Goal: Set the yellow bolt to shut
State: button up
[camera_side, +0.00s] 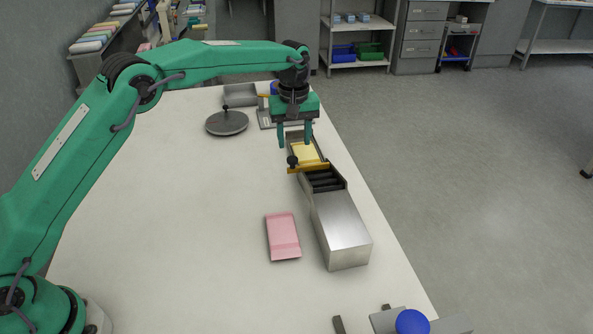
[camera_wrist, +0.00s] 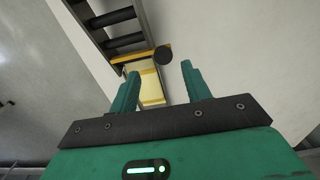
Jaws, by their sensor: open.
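The yellow bolt (camera_side: 310,168) is a flat bar with a black knob (camera_side: 291,161) at its left end. It lies across the metal channel of the flow wrapper (camera_side: 341,230), just before the dark rollers. In the wrist view the bolt (camera_wrist: 139,56) spans the channel, with its round black knob (camera_wrist: 163,55) beyond the channel's edge. A pale yellow pack (camera_side: 305,152) lies in the channel behind the bolt. My gripper (camera_side: 295,144) is open and empty, pointing down above the channel near the knob. In the wrist view the knob shows beyond the gap between my fingers (camera_wrist: 160,70).
A pink pack (camera_side: 283,238) lies on the white table left of the wrapper. A grey round plate (camera_side: 227,123) and a grey tray (camera_side: 240,94) are at the back. A blue dome (camera_side: 412,321) stands at the front right. The table's left middle is clear.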

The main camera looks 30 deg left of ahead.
jog(key=shift+r, duration=1.55)
jog(key=shift+r, duration=0.1)
jog(key=s+a+r+m+t, duration=0.2)
jog(key=s+a+r, duration=0.2)
jog(key=s+r, duration=0.4)
jog(key=s+a+r+m+t, duration=0.1)
jog(key=s+a+r+m, duration=0.2)
jog(key=s+r, duration=0.5)
jog(key=s+a+f+m+t, duration=0.1)
jog(key=s+f+m, duration=0.1)
jog(key=s, duration=0.9)
jog(key=s+a+f+m+t, duration=0.1)
jog(key=s+f, duration=0.4)
jog(key=s, duration=0.6)
jog(key=shift+s+a+f+m+t, duration=0.25)
jog(key=shift+a+m, duration=0.25)
jog(key=shift+a, duration=0.25)
